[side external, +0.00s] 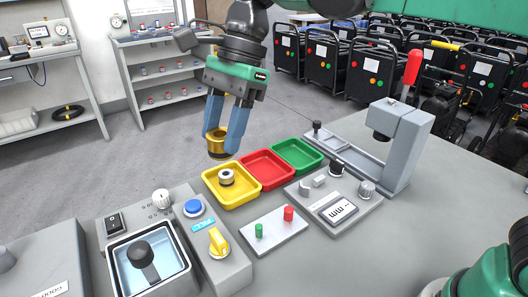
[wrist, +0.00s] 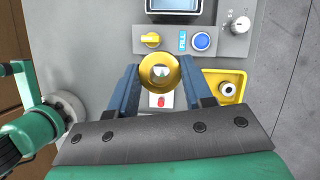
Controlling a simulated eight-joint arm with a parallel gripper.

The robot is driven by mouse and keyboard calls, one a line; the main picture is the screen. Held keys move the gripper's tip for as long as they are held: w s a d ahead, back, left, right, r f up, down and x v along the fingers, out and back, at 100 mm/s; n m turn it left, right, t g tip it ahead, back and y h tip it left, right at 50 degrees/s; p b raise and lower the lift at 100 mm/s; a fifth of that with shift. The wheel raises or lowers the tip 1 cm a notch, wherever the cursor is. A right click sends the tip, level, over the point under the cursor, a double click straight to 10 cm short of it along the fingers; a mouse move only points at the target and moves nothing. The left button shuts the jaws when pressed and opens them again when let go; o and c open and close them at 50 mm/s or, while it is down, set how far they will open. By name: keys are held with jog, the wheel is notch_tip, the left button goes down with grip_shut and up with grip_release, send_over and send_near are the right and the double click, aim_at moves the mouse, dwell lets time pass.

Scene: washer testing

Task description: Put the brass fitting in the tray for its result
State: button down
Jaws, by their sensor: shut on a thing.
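My gripper (side external: 225,134) is shut on the brass fitting (side external: 217,146), a gold-coloured ring-like piece, and holds it in the air above the table. In the wrist view the brass fitting (wrist: 146,72) shows end-on between the blue fingers of my gripper (wrist: 160,74). Three small trays sit in a row: yellow (side external: 240,199), red (side external: 270,168) and green (side external: 299,153). The yellow tray holds a metal fitting (side external: 226,177) with a dark centre. In the wrist view the yellow tray (wrist: 238,74) lies right of the held fitting; red and green trays are not clearly seen there.
A plate with a green and a red lamp (side external: 288,214) lies in front of the trays. A grey press with a red handle (side external: 412,67) stands to the right. A water basin (side external: 172,253) and a control box with yellow knob (side external: 218,243) are at front left.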

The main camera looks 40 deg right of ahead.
jog(key=w+d+m+t, duration=0.3)
jog(key=w+d+m, duration=0.5)
jog(key=w+d, duration=0.35)
jog(key=m+t+h, duration=0.2)
jog(key=m+h, duration=0.1)
jog(key=m, duration=0.5)
send_over(285, 153)
jog(key=s, duration=0.1)
jog(key=f, duration=1.6)
jog(key=shift+s+d+f, duration=0.15)
jog(key=shift+d+f, duration=0.05)
jog(key=shift+d, duration=0.15)
jog(key=shift+f, duration=2.2)
jog(key=shift+f, duration=0.15)
jog(key=shift+c, duration=1.7)
grip_release()
